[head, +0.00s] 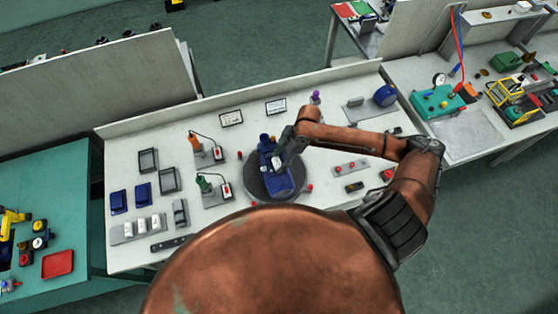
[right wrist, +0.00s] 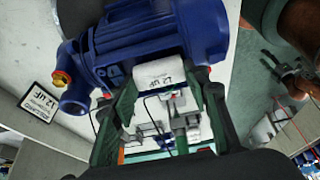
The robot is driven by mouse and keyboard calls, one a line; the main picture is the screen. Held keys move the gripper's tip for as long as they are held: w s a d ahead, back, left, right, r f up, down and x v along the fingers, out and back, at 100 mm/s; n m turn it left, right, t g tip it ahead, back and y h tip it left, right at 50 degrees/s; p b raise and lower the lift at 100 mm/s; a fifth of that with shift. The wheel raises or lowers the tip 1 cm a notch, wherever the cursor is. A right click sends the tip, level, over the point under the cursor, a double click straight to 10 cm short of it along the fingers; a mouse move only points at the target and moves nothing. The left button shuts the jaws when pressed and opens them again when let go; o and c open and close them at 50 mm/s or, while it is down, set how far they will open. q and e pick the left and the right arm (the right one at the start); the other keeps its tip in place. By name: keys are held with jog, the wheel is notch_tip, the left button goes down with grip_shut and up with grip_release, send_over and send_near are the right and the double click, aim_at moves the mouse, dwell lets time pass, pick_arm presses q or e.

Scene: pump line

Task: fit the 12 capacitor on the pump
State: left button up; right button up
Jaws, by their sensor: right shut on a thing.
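The blue pump (head: 280,184) sits on the dark round turntable (head: 254,188) in the middle of the white bench. In the right wrist view the pump (right wrist: 150,38) fills the top, with a brass and red fitting at its left. My right gripper (head: 285,148) is over the pump. In the right wrist view it (right wrist: 163,84) is shut on a white capacitor (right wrist: 160,73) marked 12 UF. The capacitor is right against the pump body in the picture; I cannot tell whether it touches or is seated.
Several white capacitors lie in a grey holder (head: 120,236) at the bench's left. Two upright tools (head: 195,143) stand left of the turntable. A framed card (right wrist: 39,103) reads 12 UF. A grey stand with a blue part (head: 385,96) is at back right.

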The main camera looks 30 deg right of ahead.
jog(key=shift+s+p, duration=0.1)
jog(key=shift+p, duration=0.35)
dwell(0.5)
jog(key=shift+r, duration=0.15)
dwell(0.6)
jog(key=o, duration=0.7)
jog(key=shift+o, duration=0.3)
jog(key=o, duration=0.5)
jog(key=shift+o, duration=0.2)
jog(key=p+v, duration=0.6)
jog(key=shift+d, duration=0.1)
